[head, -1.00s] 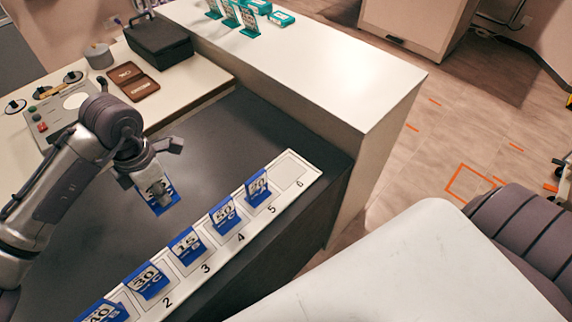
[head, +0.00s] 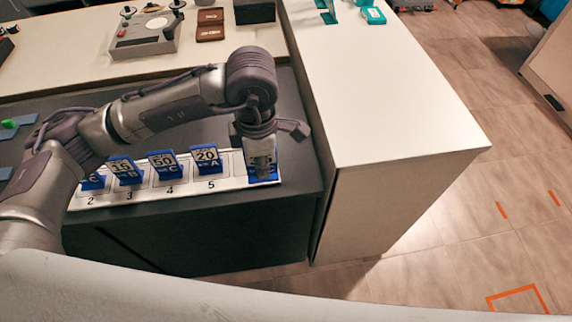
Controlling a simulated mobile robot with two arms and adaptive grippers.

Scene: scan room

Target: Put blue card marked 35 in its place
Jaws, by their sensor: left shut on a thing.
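My left gripper (head: 262,160) is shut on a blue card (head: 264,179) at the right end of the white numbered strip (head: 190,195). The fingers point down and cover most of the card, including its number. The card is over the last space, to the right of space 5. I cannot tell whether its base rests on the strip. Blue cards marked 20 (head: 206,158), 50 (head: 163,166) and apparently 15 (head: 124,170) stand in spaces 5, 4 and 3. Another card (head: 93,181) in space 2 is partly hidden by my left arm. My right gripper is out of view.
A white counter (head: 385,110) rises just right of the dark table (head: 300,185). A control box (head: 145,35), brown cases (head: 210,24) and a dark box (head: 254,11) stand at the back. Teal holders (head: 374,15) sit on the counter.

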